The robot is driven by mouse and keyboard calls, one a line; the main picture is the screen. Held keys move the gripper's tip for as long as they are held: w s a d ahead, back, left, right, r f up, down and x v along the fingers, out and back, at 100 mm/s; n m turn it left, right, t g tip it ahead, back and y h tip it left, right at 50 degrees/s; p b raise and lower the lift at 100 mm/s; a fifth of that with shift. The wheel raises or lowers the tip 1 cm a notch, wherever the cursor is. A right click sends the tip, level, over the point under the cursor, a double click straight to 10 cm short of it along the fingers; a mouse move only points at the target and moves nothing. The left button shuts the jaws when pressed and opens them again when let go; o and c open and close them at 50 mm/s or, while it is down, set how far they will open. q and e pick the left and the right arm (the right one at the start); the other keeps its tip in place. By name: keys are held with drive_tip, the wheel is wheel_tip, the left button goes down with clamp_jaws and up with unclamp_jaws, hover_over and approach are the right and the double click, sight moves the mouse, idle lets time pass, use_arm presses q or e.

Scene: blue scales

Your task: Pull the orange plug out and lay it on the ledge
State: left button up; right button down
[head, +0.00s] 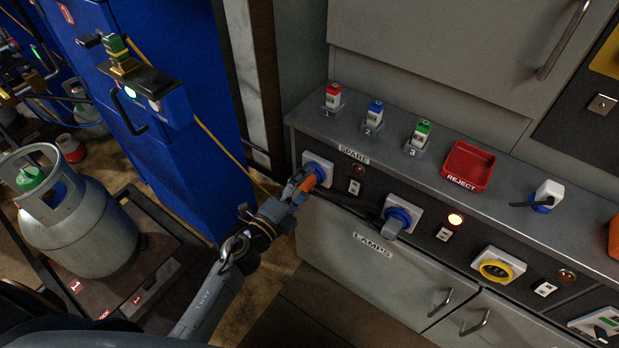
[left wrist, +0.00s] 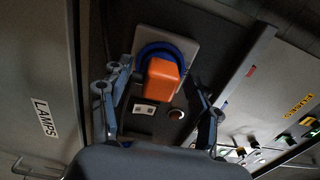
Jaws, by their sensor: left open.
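The orange plug (head: 309,184) sits in the blue-rimmed socket (head: 321,165) marked SPARE, at the left end of the panel front. In the left wrist view the plug (left wrist: 163,80) shows as an orange block in front of the blue socket ring (left wrist: 150,51). My left gripper (head: 300,184) is open, with one finger on each side of the plug. In the left wrist view gaps show between the plug and the fingers (left wrist: 160,84). The grey ledge (head: 490,202) runs above the sockets. My right gripper is not in view.
A LAMPS plug (head: 398,220) sits right of the orange one. Bare ledge lies between tray and white plug.

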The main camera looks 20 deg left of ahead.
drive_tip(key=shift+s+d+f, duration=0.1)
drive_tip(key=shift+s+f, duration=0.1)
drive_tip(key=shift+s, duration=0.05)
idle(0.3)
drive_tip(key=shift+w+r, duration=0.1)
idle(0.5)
use_arm(q)
clamp_jaws()
drive_tip(key=shift+s, duration=0.1)
